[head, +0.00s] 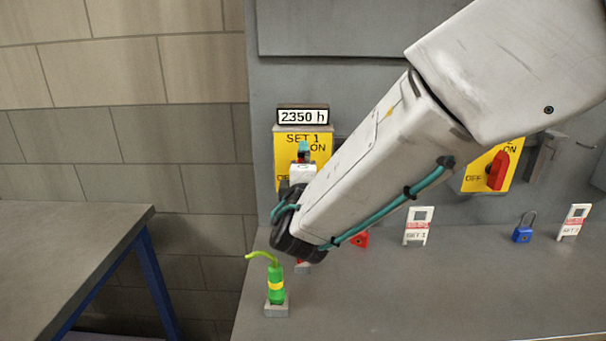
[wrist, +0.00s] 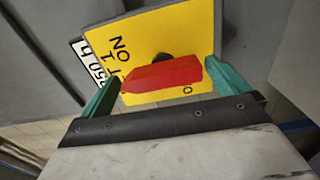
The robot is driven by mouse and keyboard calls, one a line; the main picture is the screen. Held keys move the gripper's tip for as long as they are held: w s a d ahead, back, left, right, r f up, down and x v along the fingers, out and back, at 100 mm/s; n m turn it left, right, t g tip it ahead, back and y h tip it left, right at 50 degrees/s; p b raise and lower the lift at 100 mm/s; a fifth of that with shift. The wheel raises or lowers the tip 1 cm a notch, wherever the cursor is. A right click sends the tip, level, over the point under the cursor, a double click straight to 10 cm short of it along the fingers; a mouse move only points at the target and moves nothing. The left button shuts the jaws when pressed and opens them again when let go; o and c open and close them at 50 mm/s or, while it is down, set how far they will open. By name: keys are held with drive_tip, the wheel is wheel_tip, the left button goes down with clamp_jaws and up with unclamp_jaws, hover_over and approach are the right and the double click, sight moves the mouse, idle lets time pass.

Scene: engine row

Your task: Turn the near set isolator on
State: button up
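The yellow SET 1 isolator plate (head: 319,145) is on the grey panel under a "2350 h" sign (head: 302,116). In the head view my arm hides its handle and part of its OFF lettering. In the wrist view the plate (wrist: 195,25) shows rotated, with its red handle (wrist: 160,75) lengthwise between the two green fingers of my gripper (wrist: 163,77). The fingers are spread wide, with a tip near each end of the handle; I cannot tell whether they touch it. In the head view one green fingertip (head: 303,148) shows in front of the plate.
A second yellow isolator with a red handle (head: 497,171) is to the right. The bench (head: 450,290) below holds a green bottle (head: 276,284), white tags (head: 417,226), a blue padlock (head: 522,234) and a red item (head: 361,239). A separate table (head: 70,245) stands left.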

drive_tip(key=s, duration=0.7)
drive_tip(key=shift+s, duration=0.4)
drive_tip(key=shift+a, duration=0.1)
drive_tip(key=s+d+f+m+g+h, duration=0.2)
drive_tip(key=s+d+m+g+h, duration=0.3)
drive_tip(key=d, duration=0.6)
drive_tip(key=s+d+f+m+g+h, duration=0.2)
drive_tip(key=s+d+f+g+h, duration=0.25)
drive_tip(key=d, duration=0.55)
drive_tip(key=s+d+r+m+g+y, duration=0.2)
drive_tip(key=s+m+y, duration=0.3)
drive_tip(key=s, duration=0.3)
drive_tip(key=s+d+r+m+g+y, duration=0.2)
drive_tip(key=s+m+g+y, duration=0.3)
drive_tip(key=s, duration=0.4)
drive_tip(key=shift+s, duration=0.2)
